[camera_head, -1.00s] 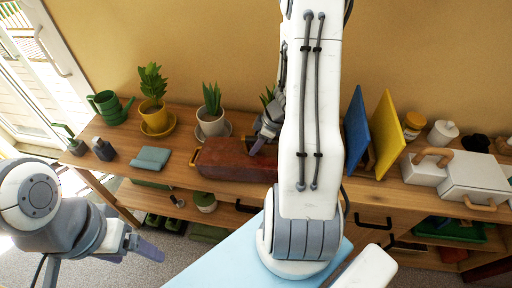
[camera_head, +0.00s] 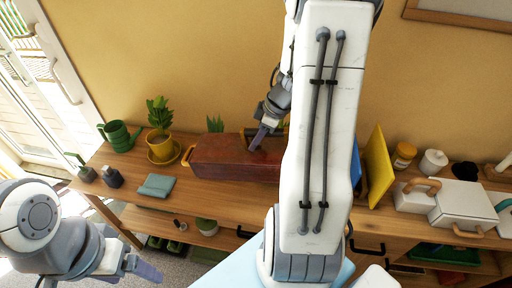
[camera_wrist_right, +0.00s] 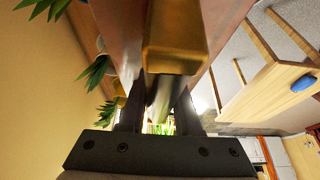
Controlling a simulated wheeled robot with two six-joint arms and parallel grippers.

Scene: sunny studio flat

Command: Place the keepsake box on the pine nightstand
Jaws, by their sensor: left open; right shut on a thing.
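The keepsake box is a long reddish-brown box (camera_head: 235,158) in the head view, above or over the wooden shelf top. My right gripper (camera_head: 262,138) is shut on it at its upper side. In the right wrist view the fingers (camera_wrist_right: 158,112) close around the box's brass-coloured part (camera_wrist_right: 175,40), with reddish-brown sides beside it. My white right arm hides the box's right end in the head view. My left gripper (camera_head: 148,268) is open and empty at the lower left, well away from the box. I cannot clearly identify the pine nightstand in these views.
On the shelf unit (camera_head: 120,165) are a green watering can (camera_head: 118,136), a yellow-potted plant (camera_head: 159,145), a folded teal cloth (camera_head: 157,185), blue and yellow boards (camera_head: 378,168) and a white case (camera_head: 463,205). The box partly hides another plant (camera_head: 215,124).

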